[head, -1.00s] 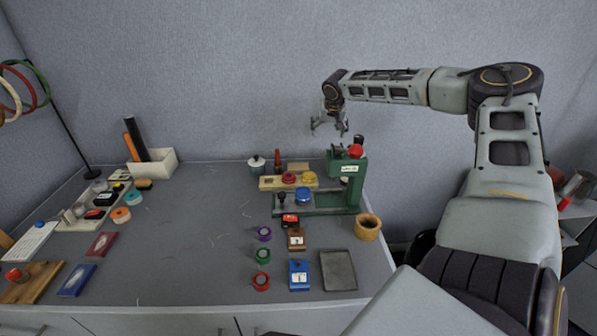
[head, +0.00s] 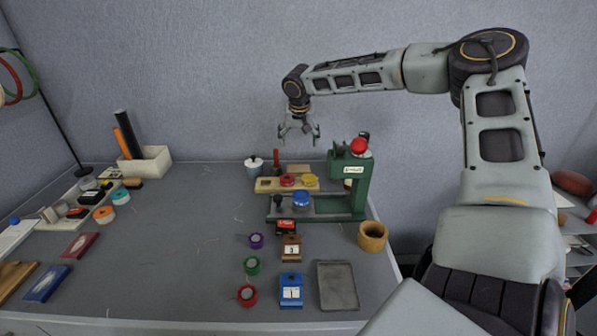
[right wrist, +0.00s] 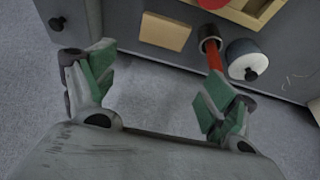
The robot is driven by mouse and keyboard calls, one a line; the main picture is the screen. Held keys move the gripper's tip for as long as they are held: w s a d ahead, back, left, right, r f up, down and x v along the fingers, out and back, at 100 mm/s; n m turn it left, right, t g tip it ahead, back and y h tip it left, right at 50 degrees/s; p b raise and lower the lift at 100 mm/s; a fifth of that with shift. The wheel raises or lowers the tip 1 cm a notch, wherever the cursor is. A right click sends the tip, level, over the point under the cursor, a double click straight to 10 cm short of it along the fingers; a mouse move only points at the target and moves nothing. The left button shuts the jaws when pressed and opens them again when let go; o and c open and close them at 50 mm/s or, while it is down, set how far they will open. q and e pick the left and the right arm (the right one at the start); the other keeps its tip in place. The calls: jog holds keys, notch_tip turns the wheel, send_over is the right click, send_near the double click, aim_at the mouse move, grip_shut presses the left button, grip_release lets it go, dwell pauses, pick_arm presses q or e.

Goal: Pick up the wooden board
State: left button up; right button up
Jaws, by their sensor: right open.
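A small flat tan wooden board (head: 298,168) lies at the back of the table, behind the wooden tray. It also shows as a plain rectangle in the right wrist view (right wrist: 165,32). A larger brown wooden board (head: 14,281) lies at the left front, cut off by the picture edge. My right gripper (head: 300,138) is open and empty, above and behind the small board. In the right wrist view its green-padded fingers (right wrist: 155,88) are apart, with the small board beyond them and not between them. My left gripper is not in view.
A red-handled stamp (head: 276,160) and a white lidded pot (head: 254,167) stand left of the small board. The wooden tray (head: 265,185) holds round coloured lids. A green press (head: 352,182) stands to the right. The table's middle left is clear.

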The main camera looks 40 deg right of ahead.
jog(key=b, duration=0.1)
send_over(299, 168)
jog(key=f, duration=0.6)
jog(key=shift+s+a, duration=0.4)
jog(key=shift+b+x, duration=0.35)
jog(key=shift+x, duration=0.65)
jog(key=shift+f, duration=0.1)
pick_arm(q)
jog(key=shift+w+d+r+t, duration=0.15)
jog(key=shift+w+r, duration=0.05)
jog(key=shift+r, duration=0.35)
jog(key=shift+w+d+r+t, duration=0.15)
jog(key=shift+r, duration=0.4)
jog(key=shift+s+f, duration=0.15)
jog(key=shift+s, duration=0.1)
pick_arm(e)
jog(key=shift+f, duration=0.1)
